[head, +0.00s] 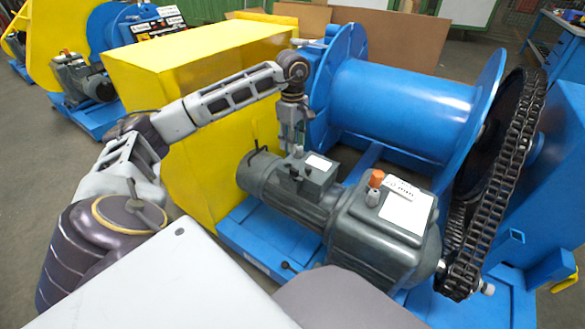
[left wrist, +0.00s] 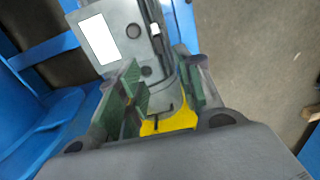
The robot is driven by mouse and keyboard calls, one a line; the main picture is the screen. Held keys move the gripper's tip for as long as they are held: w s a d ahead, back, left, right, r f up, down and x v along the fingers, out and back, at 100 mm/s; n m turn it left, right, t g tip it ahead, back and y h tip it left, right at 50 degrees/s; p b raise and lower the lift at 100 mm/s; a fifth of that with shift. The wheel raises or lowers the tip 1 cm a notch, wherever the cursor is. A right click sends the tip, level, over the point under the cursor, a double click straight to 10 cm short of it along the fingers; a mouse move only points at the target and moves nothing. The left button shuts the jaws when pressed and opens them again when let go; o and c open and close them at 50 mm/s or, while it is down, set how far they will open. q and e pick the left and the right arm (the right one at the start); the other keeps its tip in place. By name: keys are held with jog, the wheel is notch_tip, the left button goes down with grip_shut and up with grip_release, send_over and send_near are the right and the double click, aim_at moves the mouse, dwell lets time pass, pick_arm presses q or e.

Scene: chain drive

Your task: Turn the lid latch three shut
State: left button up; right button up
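The grey motor (head: 290,205) carries a small terminal box whose lid (head: 318,163) has a white label. In the left wrist view this grey lid (left wrist: 117,28) shows near the top, with round dark spots and a dark strip along one edge. I cannot tell for certain which small part is lid latch three. My left gripper (head: 296,145) points down just above the box's far side. In the left wrist view its fingers (left wrist: 160,92) stand apart, with a gap between them and nothing visibly held. A thin dark bent lever (left wrist: 165,113) shows between them, apparently beyond the fingertips. My right gripper is out of view.
A yellow housing (head: 200,75) stands behind my left arm. A blue drum (head: 400,105) and a heavy chain (head: 500,170) stand right of the motor. An orange-capped plug (head: 376,178) sticks up from the gearbox (head: 385,235). A thin black lever (head: 254,135) rises at the motor's left end.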

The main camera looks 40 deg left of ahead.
aim_at(292, 169)
pick_arm(q)
jog(key=shift+f+b, duration=2.15)
jog(key=shift+f, duration=3.85)
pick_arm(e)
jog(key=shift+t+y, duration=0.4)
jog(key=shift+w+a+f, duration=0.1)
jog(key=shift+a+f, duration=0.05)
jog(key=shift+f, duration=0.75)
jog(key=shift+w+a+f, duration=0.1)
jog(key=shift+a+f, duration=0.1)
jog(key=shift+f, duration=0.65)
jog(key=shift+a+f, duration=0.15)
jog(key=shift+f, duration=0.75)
pick_arm(q)
jog(key=shift+c, duration=0.2)
grip_shut()
